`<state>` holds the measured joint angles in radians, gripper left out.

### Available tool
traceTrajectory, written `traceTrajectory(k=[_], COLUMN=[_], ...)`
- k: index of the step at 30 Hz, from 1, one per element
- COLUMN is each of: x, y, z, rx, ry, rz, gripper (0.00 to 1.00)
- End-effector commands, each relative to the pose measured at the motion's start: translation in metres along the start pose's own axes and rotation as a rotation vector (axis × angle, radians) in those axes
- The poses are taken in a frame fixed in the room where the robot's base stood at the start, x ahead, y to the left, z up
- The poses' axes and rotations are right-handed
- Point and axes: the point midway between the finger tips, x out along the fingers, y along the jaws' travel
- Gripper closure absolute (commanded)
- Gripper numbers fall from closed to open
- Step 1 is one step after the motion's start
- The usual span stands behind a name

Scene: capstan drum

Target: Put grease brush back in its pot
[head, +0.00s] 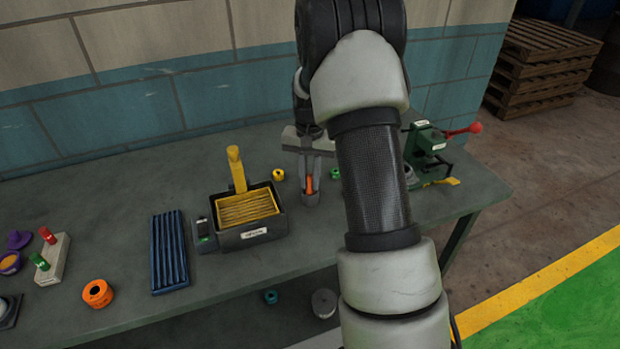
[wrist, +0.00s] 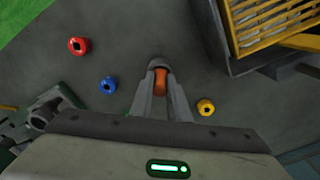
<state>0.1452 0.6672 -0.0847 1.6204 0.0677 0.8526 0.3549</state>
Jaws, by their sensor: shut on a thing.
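My gripper (head: 310,182) points down over the bench and is shut on an orange piece (head: 309,185), which I take to be the grease brush. In the wrist view the orange brush (wrist: 161,82) shows between the two fingertips (wrist: 161,90). A small grey cup-like shape (head: 311,199), which looks like the pot, is right below the fingertips; its rounded grey rim (wrist: 157,62) shows just past them in the wrist view. The brush's lower end is hidden, so I cannot tell whether it is inside the pot or above it.
A black box (head: 250,236) with a yellow grate and upright yellow handle stands to the left. A blue ribbed tray (head: 169,252) lies farther left. A green machine (head: 426,146) with a red-knobbed lever stands right. Small yellow (wrist: 206,107), blue (wrist: 107,84) and red (wrist: 78,46) rings lie nearby.

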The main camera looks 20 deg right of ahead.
Motion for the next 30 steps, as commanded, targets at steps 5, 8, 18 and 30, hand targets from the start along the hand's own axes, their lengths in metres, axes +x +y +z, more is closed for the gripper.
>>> traceTrajectory(k=[5,8,18,30], x=[0.0,0.0,-0.007,-0.093], y=[0.0,0.0,0.0,-0.001], z=[0.0,0.0,0.0,-0.001], rx=[0.0,0.0,0.0,-0.001], ry=[0.0,0.0,0.001,0.005], rz=[0.0,0.0,0.0,-0.002], gripper=[0.71,0.63,0.63,0.63])
